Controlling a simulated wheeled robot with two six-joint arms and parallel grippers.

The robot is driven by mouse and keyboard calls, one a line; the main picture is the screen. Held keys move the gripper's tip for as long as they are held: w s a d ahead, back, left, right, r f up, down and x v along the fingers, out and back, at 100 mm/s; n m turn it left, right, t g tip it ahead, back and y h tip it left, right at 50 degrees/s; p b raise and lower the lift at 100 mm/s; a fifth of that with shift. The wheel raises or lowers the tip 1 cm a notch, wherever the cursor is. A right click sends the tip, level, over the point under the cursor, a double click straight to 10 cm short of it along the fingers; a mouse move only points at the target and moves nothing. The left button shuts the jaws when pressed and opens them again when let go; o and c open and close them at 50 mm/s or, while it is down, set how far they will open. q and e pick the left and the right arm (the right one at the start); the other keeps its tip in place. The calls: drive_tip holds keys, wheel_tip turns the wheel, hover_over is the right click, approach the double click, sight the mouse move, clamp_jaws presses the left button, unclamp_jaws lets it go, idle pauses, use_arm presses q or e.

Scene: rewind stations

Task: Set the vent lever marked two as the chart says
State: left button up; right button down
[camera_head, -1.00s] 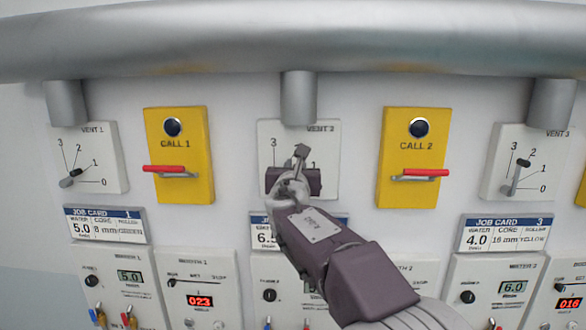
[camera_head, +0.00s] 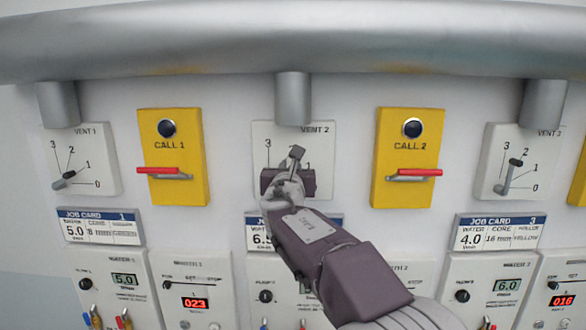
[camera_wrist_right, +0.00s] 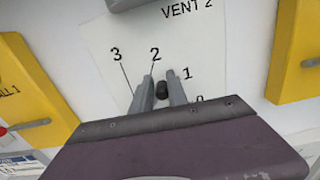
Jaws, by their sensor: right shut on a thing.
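The vent 2 plate (camera_head: 262,140) is in the middle of the panel, with marks 3, 2, 1 and 0 around its lever. My right gripper (camera_head: 296,154) reaches it from the lower right and hides much of the dial in the head view. In the right wrist view, my gripper's two fingers (camera_wrist_right: 161,90) stand either side of the lever's dark knob (camera_wrist_right: 162,89), shut on it. The knob appears between the 2 and 1 marks; the pivot is hidden behind my gripper. My left gripper is out of view. No vent chart is legible in these frames.
Yellow call boxes (camera_head: 193,130) and (camera_head: 381,150) flank the vent 2 plate, each with a red handle. A grey pipe (camera_head: 300,48) runs above. Vent 1 (camera_head: 104,170) and vent 3 (camera_head: 545,150) are further out. Job cards and meter panels sit below.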

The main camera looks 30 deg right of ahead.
drive_tip(key=shift+w+a+f, duration=0.15)
drive_tip(key=shift+f, duration=0.25)
drive_tip(key=c, duration=1.4)
unclamp_jaws()
drive_tip(key=shift+o, duration=0.2)
drive_tip(key=shift+a+r, duration=0.1)
drive_tip(key=shift+r, duration=0.2)
drive_tip(key=b+v, duration=0.2)
drive_tip(key=v, duration=0.7)
